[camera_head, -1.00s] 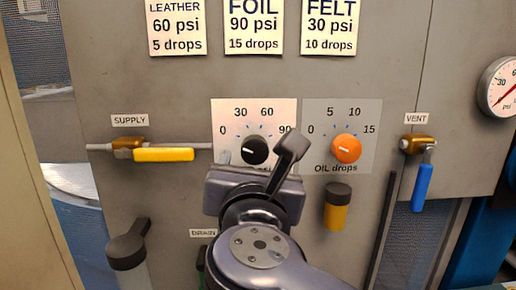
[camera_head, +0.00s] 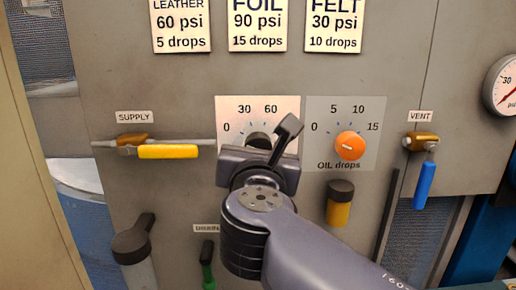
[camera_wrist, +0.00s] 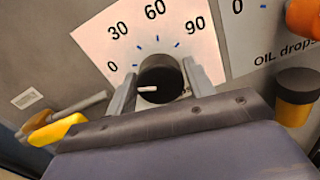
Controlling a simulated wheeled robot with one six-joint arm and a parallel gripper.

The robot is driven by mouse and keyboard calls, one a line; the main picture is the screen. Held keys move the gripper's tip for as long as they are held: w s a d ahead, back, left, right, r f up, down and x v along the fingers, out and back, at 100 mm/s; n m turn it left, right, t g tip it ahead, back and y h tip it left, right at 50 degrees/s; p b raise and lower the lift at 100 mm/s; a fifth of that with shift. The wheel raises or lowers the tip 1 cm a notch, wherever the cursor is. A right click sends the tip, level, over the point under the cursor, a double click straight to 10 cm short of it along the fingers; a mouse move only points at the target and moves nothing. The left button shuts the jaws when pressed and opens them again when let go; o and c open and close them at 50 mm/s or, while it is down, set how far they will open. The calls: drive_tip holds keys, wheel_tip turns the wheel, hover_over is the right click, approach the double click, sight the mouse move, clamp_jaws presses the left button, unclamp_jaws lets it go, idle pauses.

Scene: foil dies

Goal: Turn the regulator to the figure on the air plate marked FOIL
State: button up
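The regulator is a black knob (camera_wrist: 160,78) on a white plate (camera_head: 286,107) marked 0, 30, 60 and 90. In the wrist view its white pointer is toward the 0 side. My gripper (camera_wrist: 162,72) has one finger on each side of the knob, spread about its width; I cannot make out firm contact. In the head view my gripper (camera_head: 259,150) hides most of the knob. The FOIL air plate (camera_head: 258,24), above, reads 90 psi and 15 drops.
To the right is the orange oil drops knob (camera_head: 350,146). The yellow supply handle (camera_head: 168,152) is at left and the blue vent handle (camera_head: 424,186) at right. An amber bowl with a dark cap (camera_head: 340,204) hangs below the oil plate. A gauge (camera_head: 503,86) is at far right.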

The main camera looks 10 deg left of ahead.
drive_tip(key=c, duration=0.6)
drive_tip(key=shift+c, duration=0.2)
